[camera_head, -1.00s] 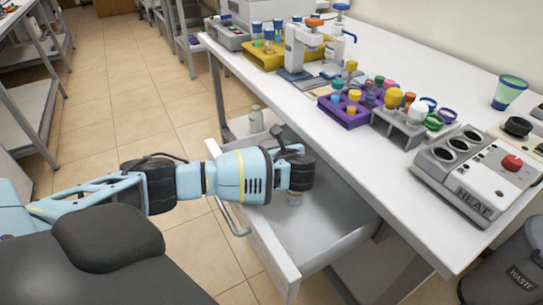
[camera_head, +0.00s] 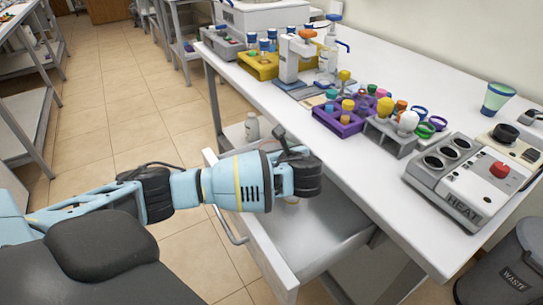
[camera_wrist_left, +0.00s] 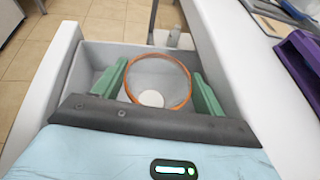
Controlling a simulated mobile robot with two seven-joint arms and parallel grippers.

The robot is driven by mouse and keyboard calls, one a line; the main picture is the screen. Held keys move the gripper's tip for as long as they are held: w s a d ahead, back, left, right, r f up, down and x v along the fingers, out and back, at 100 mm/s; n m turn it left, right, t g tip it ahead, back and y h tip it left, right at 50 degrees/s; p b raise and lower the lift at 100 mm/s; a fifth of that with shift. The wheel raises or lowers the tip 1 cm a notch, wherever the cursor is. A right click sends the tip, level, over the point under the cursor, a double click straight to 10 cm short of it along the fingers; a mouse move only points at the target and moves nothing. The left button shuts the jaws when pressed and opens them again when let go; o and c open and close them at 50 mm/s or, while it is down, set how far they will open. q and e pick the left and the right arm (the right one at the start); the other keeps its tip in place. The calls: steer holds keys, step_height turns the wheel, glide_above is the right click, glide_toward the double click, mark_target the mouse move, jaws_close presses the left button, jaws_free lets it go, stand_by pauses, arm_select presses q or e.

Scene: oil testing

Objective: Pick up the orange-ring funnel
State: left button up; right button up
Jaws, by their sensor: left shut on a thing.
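The orange-ring funnel (camera_wrist_left: 189,88) shows in the left wrist view as a thin orange ring between two green fingers. My left gripper (camera_wrist_left: 159,72) is shut on it, with one finger at each side of the ring. Funnel and gripper are over the open drawer (camera_wrist_left: 97,52). A pale round patch shows through the ring; I cannot tell whether it is part of the funnel. In the head view my left gripper (camera_head: 296,176) is over the drawer (camera_head: 262,240), and its wrist hides most of the fingers and funnel. My right gripper is not in view.
The white table (camera_head: 340,150) stands right of and above the drawer. It carries a purple rack (camera_head: 338,124), a grey holder with funnels (camera_head: 388,138) and a heater (camera_head: 455,185). A white bottle (camera_head: 252,127) stands behind the drawer. Floor is clear at left.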

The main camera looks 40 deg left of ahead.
arm_select(q)
step_height(320, 180, up, 10)
steer(key=f+p, duration=0.1)
steer(key=s+d+f+m+t+h+p, duration=0.2)
steer(key=s+d+m+t+h+p, duration=0.35)
steer(key=s+d+p, duration=0.2)
steer(key=s+d+r+m+h+p, duration=0.4)
steer(key=s+d+r+m+h, duration=0.1)
steer(key=s, duration=0.5)
step_height(320, 180, up, 3)
steer(key=shift+s+d+r+m+t+h+p, duration=0.1)
steer(key=shift+s+d+m+t+h+p, duration=0.3)
steer(key=shift+d, duration=0.55)
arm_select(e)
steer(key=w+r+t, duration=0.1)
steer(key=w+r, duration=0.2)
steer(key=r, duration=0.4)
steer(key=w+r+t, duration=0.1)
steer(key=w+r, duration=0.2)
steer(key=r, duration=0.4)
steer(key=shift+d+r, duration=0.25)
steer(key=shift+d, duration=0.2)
arm_select(q)
steer(key=shift+w+d, duration=0.1)
